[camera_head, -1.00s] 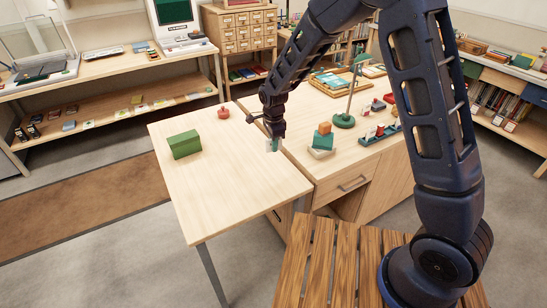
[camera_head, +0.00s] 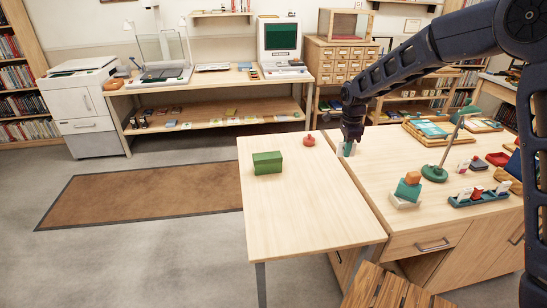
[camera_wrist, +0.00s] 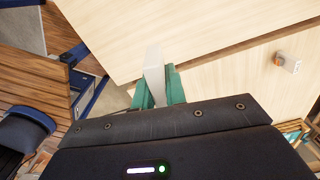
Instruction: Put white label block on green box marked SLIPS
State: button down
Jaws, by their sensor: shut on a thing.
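The green box (camera_head: 267,163) sits on the light wooden side table (camera_head: 300,215), toward its far left; no marking on it can be read. My gripper (camera_head: 349,150) is low near the seam between this table and the desk, to the right of the green box and apart from it. In the wrist view my gripper (camera_wrist: 159,92) has green fingers shut on the white label block (camera_wrist: 154,66), which sticks out beyond them. In the head view the block is too small to make out clearly.
A red round object (camera_head: 309,140) lies between the green box and my gripper, near the far edge. The side table's near half is clear.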

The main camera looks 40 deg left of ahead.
jog(key=w+a+r, duration=0.2)
jog(key=a, duration=0.8)
jog(key=w+a+r, duration=0.1)
jog(key=a+r, duration=0.1)
jog(key=a, duration=0.8)
notch_tip(320, 180, up, 3)
jog(key=n, duration=0.2)
send_over(267, 155)
notch_tip(267, 155, down, 20)
jog(key=shift+s+d+r, duration=0.1)
jog(key=shift+s+d, duration=0.05)
jog(key=c, duration=1.4)
grip_release()
jog(key=shift+c, duration=0.2)
notch_tip(267, 155, up, 12)
jog(key=shift+r, duration=0.1)
